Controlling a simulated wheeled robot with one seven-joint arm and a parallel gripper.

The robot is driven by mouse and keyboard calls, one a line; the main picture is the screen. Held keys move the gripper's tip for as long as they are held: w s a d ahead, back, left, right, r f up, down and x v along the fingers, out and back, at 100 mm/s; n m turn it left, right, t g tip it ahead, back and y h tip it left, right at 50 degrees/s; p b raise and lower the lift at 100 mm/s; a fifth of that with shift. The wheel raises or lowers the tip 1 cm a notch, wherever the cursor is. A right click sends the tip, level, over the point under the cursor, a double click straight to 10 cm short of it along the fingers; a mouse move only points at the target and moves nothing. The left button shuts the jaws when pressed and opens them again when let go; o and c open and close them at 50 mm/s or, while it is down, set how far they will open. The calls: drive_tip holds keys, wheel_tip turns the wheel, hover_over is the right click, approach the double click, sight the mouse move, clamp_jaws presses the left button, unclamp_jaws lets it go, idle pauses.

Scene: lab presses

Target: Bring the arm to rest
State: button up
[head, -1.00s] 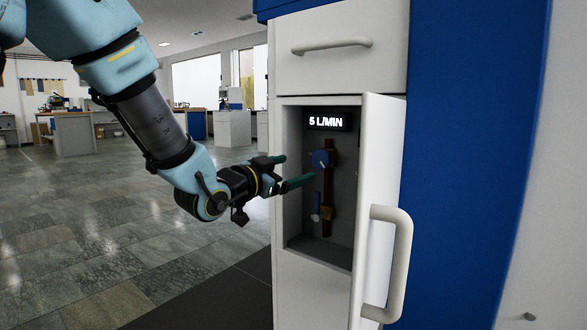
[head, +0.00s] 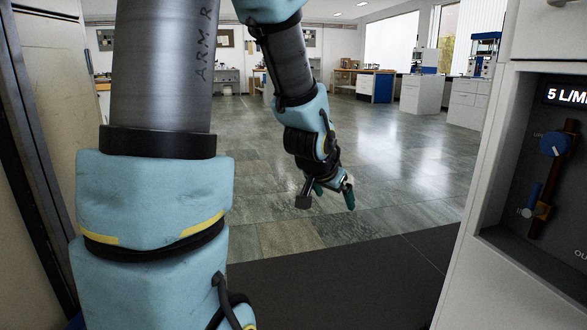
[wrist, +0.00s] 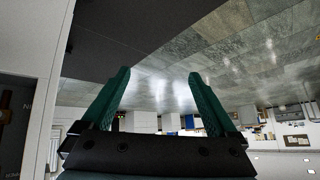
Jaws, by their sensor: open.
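My gripper (head: 333,190) hangs in open air over the tiled floor in the head view, pointing down and a little right. Its two green fingers (wrist: 156,98) are spread apart in the wrist view, with nothing between them. It is well to the left of the open cabinet compartment (head: 532,160) and touches nothing. My arm is bent, its forearm coming down from the top of the head view.
A pale panel (head: 35,95) stands close on the left. Dark mat (head: 350,280) and open floor lie between. Benches stand far back.

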drive_tip(key=s+a+f+n+g+y, duration=0.2)
drive_tip(key=s+a+n+g, duration=0.15)
drive_tip(key=s+a, duration=0.35)
drive_tip(key=s+a+f+n+g+y, duration=0.2)
drive_tip(key=s+a+n, duration=0.25)
drive_tip(key=a, duration=0.55)
wheel_tip(320, 180, up, 38)
drive_tip(key=m+p, duration=0.1)
drive_tip(key=p, duration=3.7)
drive_tip(key=shift+d, duration=0.4)
